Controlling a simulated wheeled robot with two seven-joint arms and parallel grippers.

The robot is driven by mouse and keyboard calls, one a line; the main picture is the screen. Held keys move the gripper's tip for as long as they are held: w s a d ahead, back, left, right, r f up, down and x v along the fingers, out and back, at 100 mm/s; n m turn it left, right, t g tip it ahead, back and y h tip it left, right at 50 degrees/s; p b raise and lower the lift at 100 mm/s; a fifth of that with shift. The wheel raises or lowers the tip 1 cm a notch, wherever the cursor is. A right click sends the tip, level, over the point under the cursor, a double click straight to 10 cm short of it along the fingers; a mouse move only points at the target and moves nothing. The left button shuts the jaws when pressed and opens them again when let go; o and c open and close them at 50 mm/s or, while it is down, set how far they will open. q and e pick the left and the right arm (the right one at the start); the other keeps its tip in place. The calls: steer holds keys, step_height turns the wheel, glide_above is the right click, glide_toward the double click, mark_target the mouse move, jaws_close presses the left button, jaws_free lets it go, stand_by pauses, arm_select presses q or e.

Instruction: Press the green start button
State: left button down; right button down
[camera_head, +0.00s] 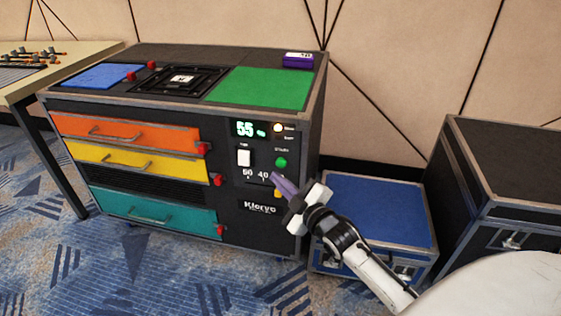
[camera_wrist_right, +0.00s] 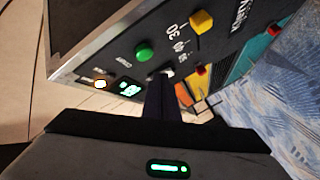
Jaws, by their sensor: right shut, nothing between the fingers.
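The green start button (camera_head: 281,162) is on the control panel at the right of the black cabinet's front. In the right wrist view the round green button (camera_wrist_right: 144,52) lies just beyond and slightly left of the fingertips. My right gripper (camera_head: 276,178) is shut and empty, its purple fingers pointing at the panel just below the button. The dark fingers also show in the wrist view (camera_wrist_right: 160,82). A gap to the button seems to show, but exact depth is hard to judge. My left gripper is not in view.
Orange, yellow and teal drawers (camera_head: 150,208) are at left. A blue-topped case (camera_head: 385,205) stands right of the cabinet.

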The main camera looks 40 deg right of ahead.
steer(key=shift+s+a+p, duration=0.55)
steer(key=shift+s+a, duration=0.4)
steer(key=shift+a, duration=0.15)
